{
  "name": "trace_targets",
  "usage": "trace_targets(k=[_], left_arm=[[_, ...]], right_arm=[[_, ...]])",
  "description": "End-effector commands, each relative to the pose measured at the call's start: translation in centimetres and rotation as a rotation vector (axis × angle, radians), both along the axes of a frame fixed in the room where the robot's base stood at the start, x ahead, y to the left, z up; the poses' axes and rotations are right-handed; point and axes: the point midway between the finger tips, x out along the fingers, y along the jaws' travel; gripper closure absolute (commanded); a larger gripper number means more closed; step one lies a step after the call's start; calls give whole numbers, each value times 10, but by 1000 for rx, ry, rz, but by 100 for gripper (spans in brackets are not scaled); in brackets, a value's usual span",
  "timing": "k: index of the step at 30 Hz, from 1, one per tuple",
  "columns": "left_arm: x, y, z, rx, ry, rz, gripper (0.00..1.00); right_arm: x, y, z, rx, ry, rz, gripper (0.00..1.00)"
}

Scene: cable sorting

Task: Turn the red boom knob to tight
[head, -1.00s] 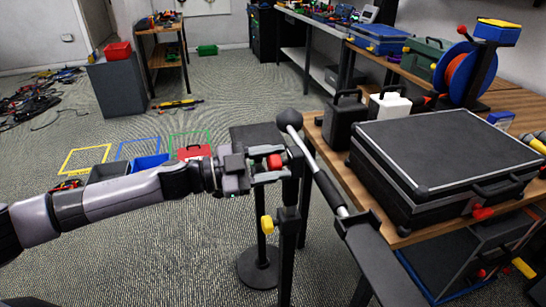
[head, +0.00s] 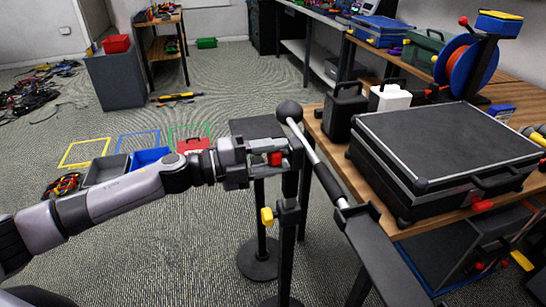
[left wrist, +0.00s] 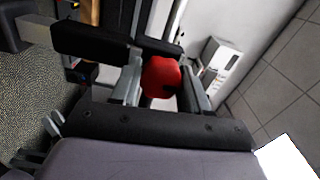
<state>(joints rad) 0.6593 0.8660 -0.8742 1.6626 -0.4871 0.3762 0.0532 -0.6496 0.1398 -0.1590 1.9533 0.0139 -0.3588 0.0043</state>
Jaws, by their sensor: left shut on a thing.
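My left gripper (head: 270,160) reaches in from the left and is shut on the knob. In the left wrist view the red knob (left wrist: 161,77) lies between the two grey fingers (left wrist: 163,84), which hide part of its sides. A yellow knob (head: 267,216) is lower on the stand post (head: 286,245). No tight marking can be read. My right gripper is not in view.
A wooden bench (head: 334,158) at right holds a large black case (head: 440,140), a small black case (head: 343,110) and a cable reel (head: 466,66). The boom slants down close to the bench edge. Open carpet (head: 140,250) lies to the left.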

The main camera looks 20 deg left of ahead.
Motion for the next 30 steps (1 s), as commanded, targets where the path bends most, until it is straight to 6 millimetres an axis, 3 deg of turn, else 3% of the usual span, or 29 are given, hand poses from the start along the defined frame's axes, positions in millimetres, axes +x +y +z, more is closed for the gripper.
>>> trace_targets(k=[9,25,26,27,30], left_arm=[[-1,-1,-1,62,-91,-2,85],[-1,-1,-1,72,-106,-4,86],[-1,-1,-1,72,-106,-4,45],[-1,-1,-1,72,-106,-4,32],[-1,-1,-2,73,-104,-3,32]], right_arm=[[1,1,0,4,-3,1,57],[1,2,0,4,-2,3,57],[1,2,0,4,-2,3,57],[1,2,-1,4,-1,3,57],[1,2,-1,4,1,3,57]])
